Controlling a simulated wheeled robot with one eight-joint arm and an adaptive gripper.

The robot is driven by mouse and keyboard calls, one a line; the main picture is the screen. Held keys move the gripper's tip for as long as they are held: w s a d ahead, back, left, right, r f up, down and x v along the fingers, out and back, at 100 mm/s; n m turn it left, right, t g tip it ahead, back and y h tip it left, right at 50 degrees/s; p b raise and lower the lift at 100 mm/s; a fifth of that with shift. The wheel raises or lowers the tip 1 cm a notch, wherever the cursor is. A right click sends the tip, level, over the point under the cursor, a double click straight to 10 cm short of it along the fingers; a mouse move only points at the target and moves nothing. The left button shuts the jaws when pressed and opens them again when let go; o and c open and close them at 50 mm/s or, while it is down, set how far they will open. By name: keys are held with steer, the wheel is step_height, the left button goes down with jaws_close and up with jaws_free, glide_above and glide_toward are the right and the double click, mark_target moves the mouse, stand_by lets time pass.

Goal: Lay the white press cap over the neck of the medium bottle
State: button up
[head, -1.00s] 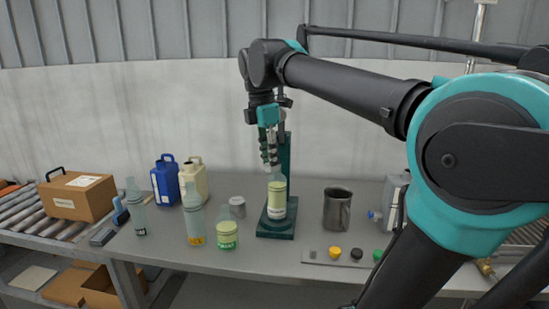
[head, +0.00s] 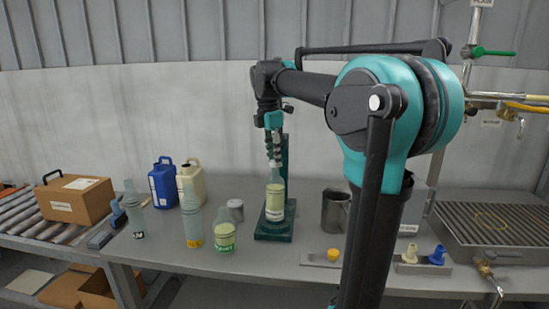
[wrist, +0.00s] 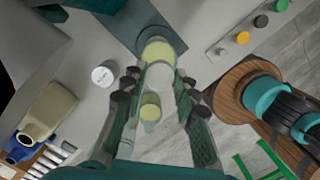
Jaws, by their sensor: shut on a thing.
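My gripper (head: 273,154) points down above the dark green press stand (head: 274,237). It is shut on the white press cap (wrist: 160,76), a pale round piece between the fingertips in the wrist view. A bottle with yellow-green contents and a pale label (head: 275,203) stands upright on the stand's base, directly below the fingertips; I take it as the medium bottle. It also shows in the wrist view (wrist: 158,50), just past the cap. The cap is close to the bottle's neck, but I cannot tell whether they touch. The fingers partly hide the cap in the head view.
Left of the stand are a small green-labelled bottle (head: 224,236), a grey-white jar (head: 235,211), two tall bottles (head: 192,222) (head: 134,212), and blue (head: 163,184) and cream jugs (head: 191,178). A metal mug (head: 334,211) and a button panel (head: 318,259) are on the right.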

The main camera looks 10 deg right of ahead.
steer(key=shift+f, duration=0.7)
steer(key=o, duration=0.7)
steer(key=r, duration=0.4)
steer(key=a+r, duration=0.1)
steer(key=r, duration=0.8)
steer(key=shift+s+a+r, duration=0.1)
steer(key=shift+s+a, duration=0.1)
